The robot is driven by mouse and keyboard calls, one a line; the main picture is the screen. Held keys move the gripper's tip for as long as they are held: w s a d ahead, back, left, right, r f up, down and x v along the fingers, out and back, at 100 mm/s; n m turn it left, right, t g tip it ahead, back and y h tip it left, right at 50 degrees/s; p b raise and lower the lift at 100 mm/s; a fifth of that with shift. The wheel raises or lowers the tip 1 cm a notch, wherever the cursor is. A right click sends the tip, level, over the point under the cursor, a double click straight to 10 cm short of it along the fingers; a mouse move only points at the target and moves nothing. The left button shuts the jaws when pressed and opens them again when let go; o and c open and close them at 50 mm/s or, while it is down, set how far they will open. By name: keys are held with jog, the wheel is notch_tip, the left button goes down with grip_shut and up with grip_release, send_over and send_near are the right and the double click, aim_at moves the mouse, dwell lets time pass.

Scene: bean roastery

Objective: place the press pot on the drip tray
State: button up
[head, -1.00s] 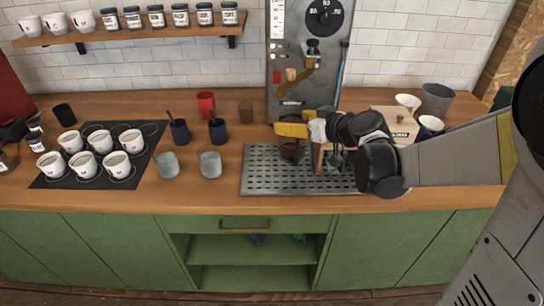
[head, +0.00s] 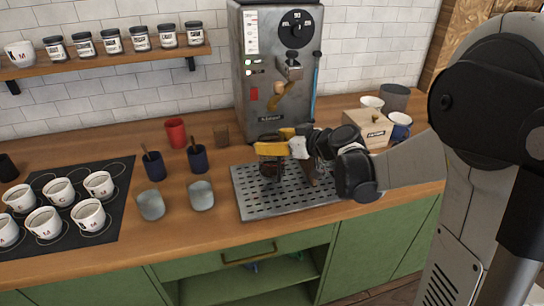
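The press pot (head: 270,168) is a small dark vessel over the left back part of the drip tray (head: 255,203). It looks upright. Whether its base touches the tray is unclear. The tray is a grey perforated metal plate on the wooden counter. My gripper (head: 284,137), with yellow and pale parts, reaches in from the right and overlaps the upper part of the pot. The fingers hide some of the pot, and their gap does not show clearly.
The espresso machine (head: 276,75) stands close behind the tray. Two grey cups (head: 151,205) and two dark blue cups with sticks (head: 154,166) stand to the left. A wooden box (head: 368,129) and several cups are at the back right.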

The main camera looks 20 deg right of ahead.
jog(key=shift+f+b, duration=0.7)
jog(key=shift+f, duration=0.95)
jog(key=shift+f, duration=0.2)
jog(key=o, duration=1.4)
jog(key=shift+r, duration=0.1)
jog(key=shift+r, duration=0.25)
jog(key=p+v, duration=0.4)
jog(key=v, duration=0.7)
jog(key=s+a+m+g+h, duration=0.1)
jog(key=s+m+h, duration=0.1)
jog(key=s, duration=0.5)
jog(key=s+a+m+g+h, duration=0.2)
jog(key=s, duration=0.5)
jog(key=s+a+m+g+h, duration=0.1)
jog(key=s+a+m+h, duration=0.1)
jog(key=s, duration=0.5)
jog(key=shift+a+f+g+h, duration=0.2)
jog(key=shift+g+h, duration=0.1)
jog(key=shift+h, duration=0.1)
